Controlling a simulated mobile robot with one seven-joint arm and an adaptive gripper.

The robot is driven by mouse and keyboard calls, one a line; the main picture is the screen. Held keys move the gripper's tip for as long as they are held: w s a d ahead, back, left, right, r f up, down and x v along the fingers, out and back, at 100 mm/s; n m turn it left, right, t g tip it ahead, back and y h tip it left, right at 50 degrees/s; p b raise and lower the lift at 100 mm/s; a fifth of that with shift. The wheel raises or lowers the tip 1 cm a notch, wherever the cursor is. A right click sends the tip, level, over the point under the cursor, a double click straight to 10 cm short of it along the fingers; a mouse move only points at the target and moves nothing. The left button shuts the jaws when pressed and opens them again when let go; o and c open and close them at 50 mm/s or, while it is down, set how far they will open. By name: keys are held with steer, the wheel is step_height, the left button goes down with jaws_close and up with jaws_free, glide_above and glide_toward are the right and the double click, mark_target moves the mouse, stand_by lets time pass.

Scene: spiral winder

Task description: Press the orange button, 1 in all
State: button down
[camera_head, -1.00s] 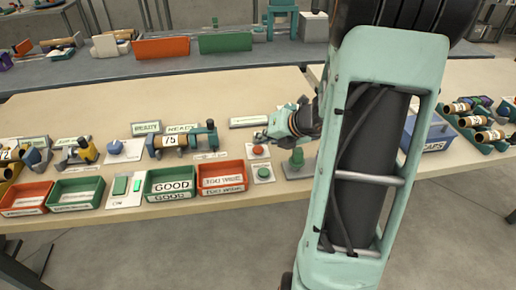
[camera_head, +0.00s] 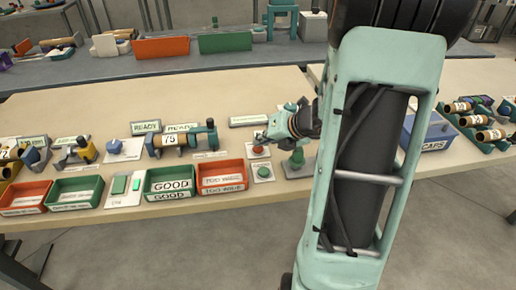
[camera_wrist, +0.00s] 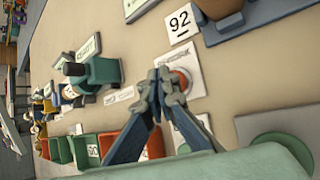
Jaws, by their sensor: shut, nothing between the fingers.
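The orange button (camera_head: 260,153) is a small red-orange dome on a white plate on the beige bench in the head view. In the wrist view the orange button (camera_wrist: 184,80) shows partly behind my fingertips. My gripper (camera_head: 263,138) is shut and empty, its tips pointing down right at the button. The wrist view shows the closed fingertips (camera_wrist: 166,78) overlapping the button's left edge. I cannot tell whether they touch it.
A green button (camera_head: 263,171) sits just in front, and a green post fixture (camera_head: 297,160) stands to the right. A red bin (camera_head: 221,178) and green bin (camera_head: 170,184) are at left. A "92" card (camera_wrist: 180,22) lies near the button.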

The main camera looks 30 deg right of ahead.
mark_target(260, 149)
steer(key=shift+f+b, duration=0.35)
steer(key=shift+f, duration=0.1)
stand_by(0.6)
steer(key=shift+r, duration=0.15)
steer(key=shift+r+p, duration=0.75)
steer(key=shift+p, duration=0.2)
step_height(260, 149, up, 5)
steer(key=p, duration=0.5)
steer(key=shift+r, duration=0.1)
stand_by(0.4)
